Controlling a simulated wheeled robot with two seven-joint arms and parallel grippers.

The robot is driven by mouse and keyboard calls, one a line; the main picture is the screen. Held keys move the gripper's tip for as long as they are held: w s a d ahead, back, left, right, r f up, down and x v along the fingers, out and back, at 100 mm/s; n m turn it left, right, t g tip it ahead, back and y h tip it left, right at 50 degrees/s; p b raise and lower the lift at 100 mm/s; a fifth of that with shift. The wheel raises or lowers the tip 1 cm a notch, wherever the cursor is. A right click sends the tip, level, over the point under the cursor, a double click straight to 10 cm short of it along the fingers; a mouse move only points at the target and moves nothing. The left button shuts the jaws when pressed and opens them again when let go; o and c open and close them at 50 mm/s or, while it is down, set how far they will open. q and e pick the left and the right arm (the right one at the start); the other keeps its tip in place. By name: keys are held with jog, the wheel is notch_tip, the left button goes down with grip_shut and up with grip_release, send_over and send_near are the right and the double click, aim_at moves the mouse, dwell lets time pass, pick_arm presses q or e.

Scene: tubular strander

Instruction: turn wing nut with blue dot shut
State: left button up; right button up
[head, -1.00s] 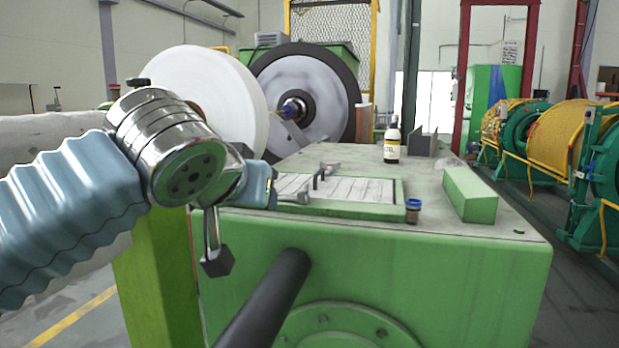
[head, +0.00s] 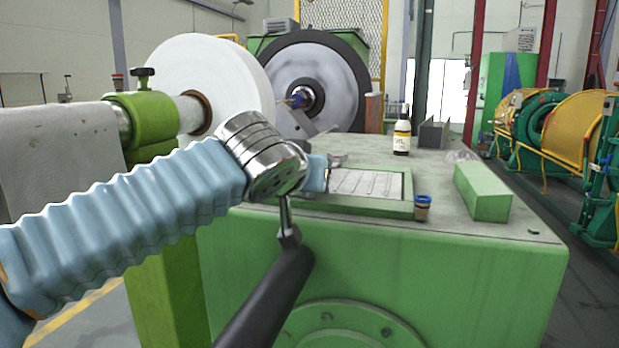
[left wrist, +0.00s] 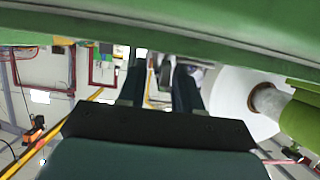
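A black, wing-shaped nut (head: 143,75) stands on top of the green bearing clamp (head: 150,112) at the left in the head view. I cannot make out a blue dot on it. My left arm reaches in from the left, in front of and below the clamp. My left gripper (head: 322,172) is over the green cabinet's top, to the right of the nut, mostly hidden behind the wrist. In the left wrist view its two dark fingers (left wrist: 158,88) stand apart with nothing held between them. My right gripper is not in view.
The green cabinet (head: 400,270) carries a framed tray (head: 410,190), a small blue-capped jar (head: 423,207), a bottle (head: 402,135) and a green block (head: 482,192). A large white reel (head: 215,75) stands right of the clamp. A dark bar (head: 265,300) is in front of the cabinet.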

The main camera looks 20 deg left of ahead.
pick_arm(q)
jog(key=shift+w, duration=0.1)
grip_shut()
dwell(0.3)
